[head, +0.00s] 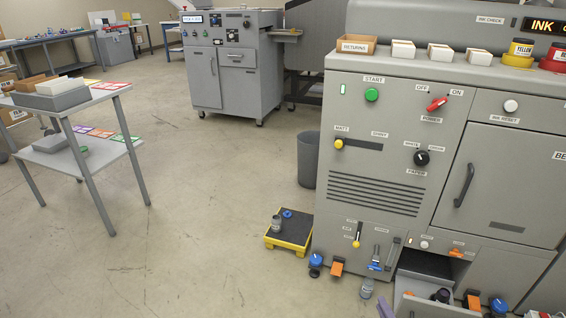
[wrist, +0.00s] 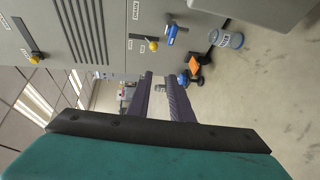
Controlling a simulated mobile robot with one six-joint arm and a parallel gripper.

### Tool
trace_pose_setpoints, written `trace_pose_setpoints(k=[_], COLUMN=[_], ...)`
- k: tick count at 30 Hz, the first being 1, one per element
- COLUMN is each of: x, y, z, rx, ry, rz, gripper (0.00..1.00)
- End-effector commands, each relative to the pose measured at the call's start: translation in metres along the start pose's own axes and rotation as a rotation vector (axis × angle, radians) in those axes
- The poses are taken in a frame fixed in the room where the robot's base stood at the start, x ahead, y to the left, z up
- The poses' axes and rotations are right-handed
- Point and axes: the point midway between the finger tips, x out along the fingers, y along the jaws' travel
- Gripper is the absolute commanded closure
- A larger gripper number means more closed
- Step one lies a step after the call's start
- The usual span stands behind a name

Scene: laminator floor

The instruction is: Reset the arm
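My gripper (wrist: 160,80) shows in the wrist view with two purple-grey fingers reaching away from a dark bar and a teal body. There is a gap between the fingers and nothing is held in it. The wrist picture is turned on its side. The fingers point past the front of the grey machine (wrist: 75,35), along the floor. In the head view I cannot make out the arm clearly; a small purple piece at the bottom edge may be part of the gripper.
The grey machine (head: 390,130) fills the right, with an open drawer (head: 430,308) low down. Blue and orange fittings, a grey jar (head: 367,288) and a yellow-edged black platform (head: 289,231) are near its foot. A bin (head: 308,160) stands beside it. Open floor lies left, before a table (head: 78,105).

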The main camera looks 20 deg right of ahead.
Motion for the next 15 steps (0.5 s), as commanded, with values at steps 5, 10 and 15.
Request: trace_pose_setpoints(k=[5,10,15], x=[0.022,0.041,0.057], y=[0.028,0.046,0.061], z=[-0.037,-0.068,-0.099], rx=[-0.009,-0.012,-0.005], ry=[0.070,0.118,0.154], rz=[0.004,-0.004,-0.021], gripper=[0.80,0.80,0.80])
